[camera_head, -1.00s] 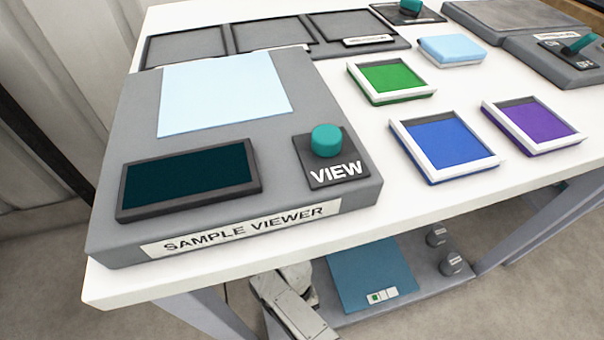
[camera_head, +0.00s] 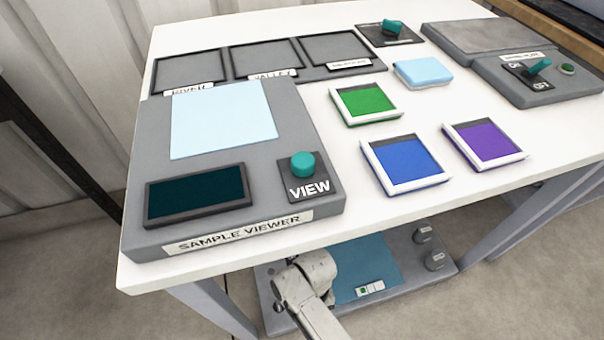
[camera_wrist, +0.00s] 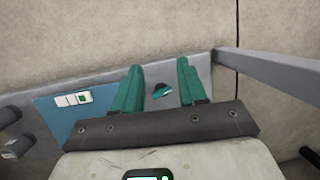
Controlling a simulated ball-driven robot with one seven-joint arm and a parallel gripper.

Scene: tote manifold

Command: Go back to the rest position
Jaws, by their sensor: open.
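My gripper (camera_wrist: 159,76) shows in the wrist view with its two teal fingers apart. No object is seen held between them. A small teal shape (camera_wrist: 162,91) shows between the fingers against the grey surface beyond; I cannot tell what it is. In the head view my arm shows at the bottom, below the table's front edge, and the gripper itself is hidden.
The white table (camera_head: 330,215) carries the sample viewer (camera_head: 150,120), a green tile (camera_head: 364,104), a blue tile (camera_head: 405,162), a purple tile (camera_head: 487,142) and a light blue block (camera_head: 422,72). A grey leg (camera_wrist: 270,66) crosses the wrist view's right side.

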